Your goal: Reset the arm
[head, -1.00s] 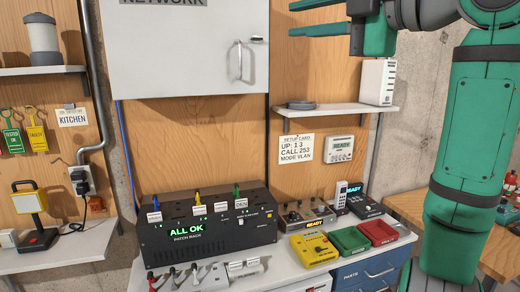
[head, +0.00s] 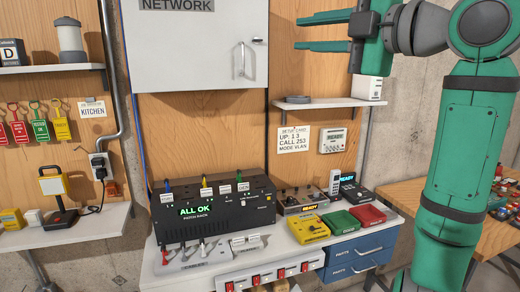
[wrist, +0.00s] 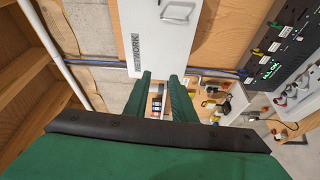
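My gripper (head: 322,32) is at the top of the head view, in front of and to the right of the grey NETWORK cabinet (head: 192,55). Its two green fingers point left with a clear gap between them and nothing held. In the wrist view the gripper (wrist: 163,75) also shows two separate green fingers with an empty gap. My arm fills the right side of the head view. The patch rack (head: 225,222) on the bench below shows ALL OK in green, with several coloured plugs in its top.
A small shelf (head: 320,103) with a white box is right of the cabinet. Tags and a lamp (head: 54,190) are at left. Air before the cabinet is free.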

